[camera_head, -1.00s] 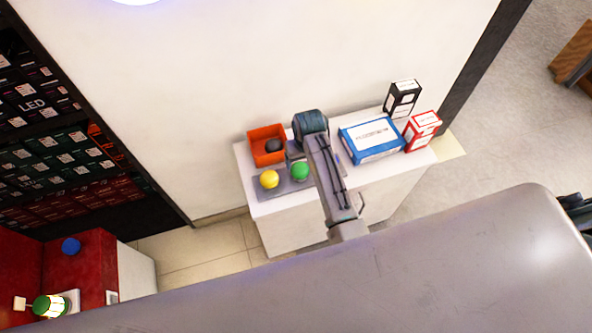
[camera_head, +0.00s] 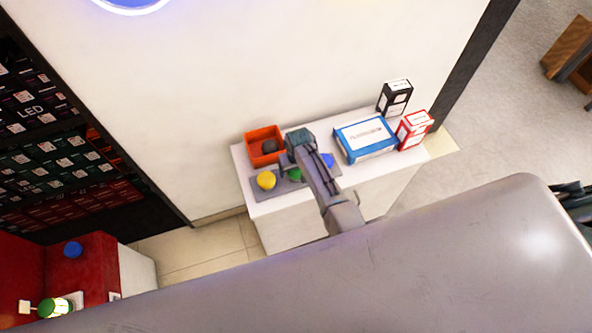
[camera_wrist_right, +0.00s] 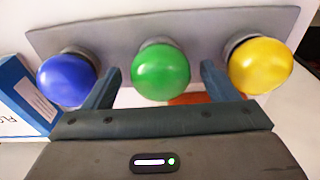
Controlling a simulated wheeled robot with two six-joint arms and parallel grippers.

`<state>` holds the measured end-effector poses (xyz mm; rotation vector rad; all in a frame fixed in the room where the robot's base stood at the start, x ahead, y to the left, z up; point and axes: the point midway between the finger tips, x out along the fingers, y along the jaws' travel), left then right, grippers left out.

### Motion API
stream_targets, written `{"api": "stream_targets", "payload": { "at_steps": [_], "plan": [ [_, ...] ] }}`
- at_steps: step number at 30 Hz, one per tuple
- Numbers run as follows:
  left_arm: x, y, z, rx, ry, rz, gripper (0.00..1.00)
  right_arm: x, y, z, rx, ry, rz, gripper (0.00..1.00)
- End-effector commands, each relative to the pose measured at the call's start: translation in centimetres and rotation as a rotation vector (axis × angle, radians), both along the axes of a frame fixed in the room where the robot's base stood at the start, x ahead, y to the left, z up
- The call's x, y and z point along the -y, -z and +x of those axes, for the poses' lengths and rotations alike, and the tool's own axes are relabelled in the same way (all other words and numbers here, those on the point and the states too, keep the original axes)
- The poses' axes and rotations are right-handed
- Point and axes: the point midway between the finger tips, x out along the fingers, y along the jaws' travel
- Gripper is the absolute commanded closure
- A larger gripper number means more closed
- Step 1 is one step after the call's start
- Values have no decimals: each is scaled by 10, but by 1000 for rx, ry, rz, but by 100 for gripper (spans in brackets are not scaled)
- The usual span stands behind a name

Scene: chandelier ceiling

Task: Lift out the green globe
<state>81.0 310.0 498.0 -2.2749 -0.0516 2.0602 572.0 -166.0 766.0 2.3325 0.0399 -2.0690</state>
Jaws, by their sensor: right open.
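The green globe (camera_wrist_right: 160,72) sits on a grey strip holder (camera_wrist_right: 120,38) between a blue globe (camera_wrist_right: 67,80) and a yellow globe (camera_wrist_right: 260,65) in the right wrist view. My right gripper (camera_wrist_right: 158,85) is open, with one finger on each side of the green globe; I cannot tell whether they touch it. In the head view the green globe (camera_head: 294,175) is partly hidden by my right arm, beside the yellow globe (camera_head: 266,180) and the blue globe (camera_head: 327,160). My left gripper is not in view.
An orange bin (camera_head: 264,137) with a dark object in it stands behind the holder on the white counter (camera_head: 285,207). A blue box (camera_head: 365,153), a red-and-white box (camera_head: 414,130) and a black box (camera_head: 395,98) stand at the right.

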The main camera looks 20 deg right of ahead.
Motion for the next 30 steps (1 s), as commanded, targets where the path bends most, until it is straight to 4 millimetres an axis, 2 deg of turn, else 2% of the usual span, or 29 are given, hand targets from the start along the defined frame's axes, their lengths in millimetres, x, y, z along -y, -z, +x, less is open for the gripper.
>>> {"api": "stream_targets", "payload": {
  "at_steps": [4,11,12,19,30],
  "plan": [
    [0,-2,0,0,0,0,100,0,9,1,1,1,0,20],
    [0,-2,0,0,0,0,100,0,11,1,2,1,1,20],
    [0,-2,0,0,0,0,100,0,11,1,2,1,1,22],
    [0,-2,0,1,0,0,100,0,11,1,1,1,1,67],
    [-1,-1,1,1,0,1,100,0,7,2,2,1,1,69]
  ]
}}
